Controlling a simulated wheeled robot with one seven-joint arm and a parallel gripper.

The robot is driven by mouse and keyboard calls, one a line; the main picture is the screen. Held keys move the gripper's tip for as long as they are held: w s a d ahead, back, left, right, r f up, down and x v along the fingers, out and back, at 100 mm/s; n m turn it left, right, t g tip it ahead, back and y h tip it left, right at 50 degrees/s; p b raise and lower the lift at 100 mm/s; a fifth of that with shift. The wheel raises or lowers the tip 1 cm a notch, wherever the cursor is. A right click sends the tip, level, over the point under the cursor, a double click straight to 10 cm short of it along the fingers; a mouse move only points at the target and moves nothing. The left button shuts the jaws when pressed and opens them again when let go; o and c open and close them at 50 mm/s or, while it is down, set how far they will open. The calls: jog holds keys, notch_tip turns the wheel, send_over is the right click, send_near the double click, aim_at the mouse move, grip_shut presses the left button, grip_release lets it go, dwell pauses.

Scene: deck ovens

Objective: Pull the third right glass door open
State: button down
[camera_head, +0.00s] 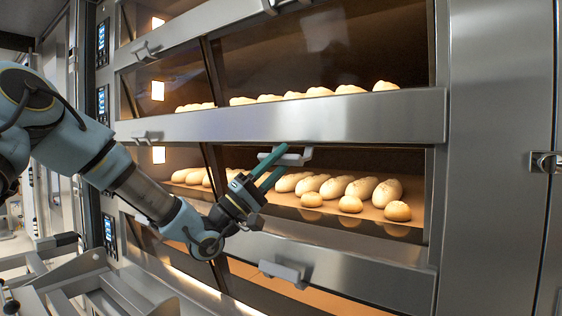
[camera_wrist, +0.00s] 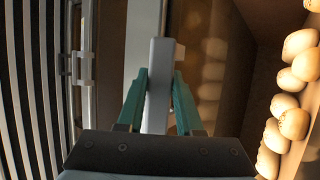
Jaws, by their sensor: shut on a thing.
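The third right glass door (camera_head: 345,222) is on the third deck from the top of those in view. Its pale metal handle (camera_head: 299,156) is at the top of the deck opening. My gripper (camera_head: 276,162) reaches it from the lower left, its green fingers shut on the handle. In the wrist view, the handle bar (camera_wrist: 160,55) stands between the two fingers of my gripper (camera_wrist: 159,75). Loaves (camera_head: 360,188) and small rolls (camera_head: 397,211) show inside the deck. I cannot tell how far the door is open.
The deck above holds loaves (camera_head: 320,92) behind dark glass. Another handle (camera_head: 284,272) sticks out on the deck below, under my wrist. A metal rack or cart (camera_head: 75,285) stands at the lower left. A steel panel (camera_head: 495,150) closes off the right.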

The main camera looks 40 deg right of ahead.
jog(key=r+n+t+p, duration=0.1)
jog(key=p, duration=0.2)
jog(key=shift+a+r+y, duration=0.1)
jog(key=shift+a+y, duration=0.05)
jog(key=shift+y, duration=0.15)
jog(key=shift+a+r+n+t+y+p, duration=0.2)
jog(key=shift+n+t+y+p, duration=0.25)
jog(key=shift+p, duration=0.65)
jog(key=shift+n+p, duration=0.25)
jog(key=shift+p, duration=0.35)
jog(key=shift+f+t, duration=0.1)
jog(key=shift+t, duration=0.25)
jog(key=c, duration=0.6)
grip_release()
jog(key=shift+f+y, duration=0.1)
jog(key=shift+y, duration=0.15)
jog(key=shift+o, duration=0.2)
jog(key=shift+s, duration=0.1)
jog(key=b+v, duration=0.2)
jog(key=v, duration=0.8)
jog(key=shift+a+f+b, duration=0.25)
jog(key=shift+a+b, duration=0.05)
